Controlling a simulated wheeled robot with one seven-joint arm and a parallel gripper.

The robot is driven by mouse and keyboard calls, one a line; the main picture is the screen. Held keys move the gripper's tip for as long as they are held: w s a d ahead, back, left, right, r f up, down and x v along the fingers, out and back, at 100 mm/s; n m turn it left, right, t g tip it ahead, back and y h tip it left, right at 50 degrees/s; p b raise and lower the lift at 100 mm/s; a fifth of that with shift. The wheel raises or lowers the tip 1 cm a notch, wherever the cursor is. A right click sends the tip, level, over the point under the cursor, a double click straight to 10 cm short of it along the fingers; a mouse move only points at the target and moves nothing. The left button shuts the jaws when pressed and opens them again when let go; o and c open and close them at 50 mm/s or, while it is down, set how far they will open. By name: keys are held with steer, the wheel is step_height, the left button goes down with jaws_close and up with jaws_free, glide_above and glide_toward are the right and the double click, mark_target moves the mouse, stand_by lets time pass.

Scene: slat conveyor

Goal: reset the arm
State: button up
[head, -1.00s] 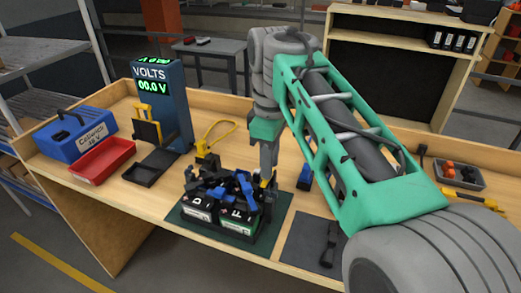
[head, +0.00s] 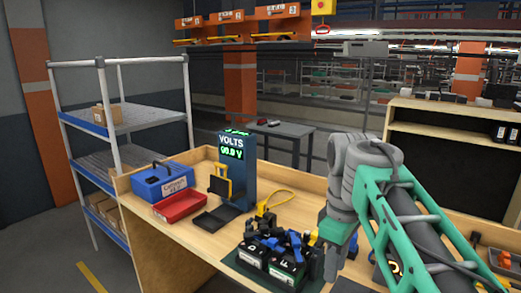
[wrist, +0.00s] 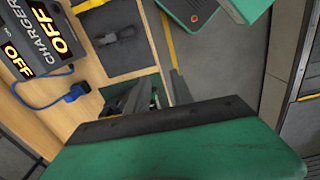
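My arm runs from the lower right of the head view. My gripper (head: 332,262) hangs down at its end, just right of the battery pack (head: 275,263) on the bench and above the bench top. The pack is a dark cluster of cells with white labels and blue and black clips on top. In the wrist view grey finger parts of my gripper (wrist: 137,98) show beyond a large green and black part. The fingertips are small and partly hidden, so I cannot tell how far apart they are. I see nothing clearly held.
The volts meter (head: 236,165) stands behind the pack, beside a red tray (head: 179,206) and a blue case (head: 163,182). The wrist view shows a charger (wrist: 35,45) reading OFF, a blue plug (wrist: 76,92) and a dark mat (wrist: 120,57). Shelving (head: 130,117) stands at left.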

steer(key=w+f+m+t, duration=0.2)
steer(key=w+f+m, duration=0.2)
steer(key=f+m, duration=0.55)
steer(key=s+f+t, duration=0.1)
steer(key=s+f, duration=0.5)
steer(key=s, duration=0.5)
steer(key=shift+f, duration=0.35)
